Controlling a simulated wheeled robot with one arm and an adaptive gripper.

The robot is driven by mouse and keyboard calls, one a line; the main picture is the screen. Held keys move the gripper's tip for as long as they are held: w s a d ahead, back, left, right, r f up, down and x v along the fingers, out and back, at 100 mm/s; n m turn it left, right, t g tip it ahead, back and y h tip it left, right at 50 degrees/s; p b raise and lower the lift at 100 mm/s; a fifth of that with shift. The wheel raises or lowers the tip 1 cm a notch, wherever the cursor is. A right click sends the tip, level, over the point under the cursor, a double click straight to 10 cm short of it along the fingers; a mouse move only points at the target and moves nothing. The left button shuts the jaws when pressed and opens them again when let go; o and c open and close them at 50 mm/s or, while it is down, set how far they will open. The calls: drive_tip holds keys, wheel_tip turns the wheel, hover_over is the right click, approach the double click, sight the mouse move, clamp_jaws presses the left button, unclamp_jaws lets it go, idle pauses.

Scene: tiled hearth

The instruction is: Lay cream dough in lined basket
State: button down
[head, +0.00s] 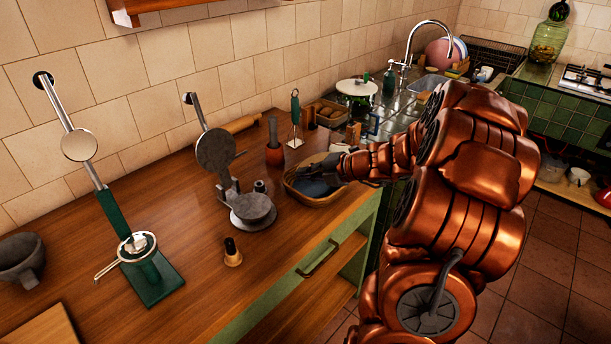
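A wicker basket (322,202) with a dark blue-grey lining (313,187) sits near the front edge of the wooden counter. My copper-coloured arm reaches in from the right. My dark gripper (328,168) is over the right and back part of the basket, close to its rim, and hides part of it. The fingers are small and seen from the side, so I cannot tell whether they are open or shut. I cannot make out the cream dough in this view; the visible part of the lining looks bare.
A metal press (252,208) stands left of the basket, with a small wooden-handled tool (232,252) in front. A green-based lever press (152,280) is further left. Bare counter lies between the presses.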

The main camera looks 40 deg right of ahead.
drive_tip(key=shift+f+b, duration=1.7)
drive_tip(key=shift+b, duration=0.7)
drive_tip(key=c, duration=1.2)
unclamp_jaws()
drive_tip(key=shift+c, duration=0.2)
drive_tip(key=shift+s, duration=0.1)
drive_tip(key=v, duration=1.2)
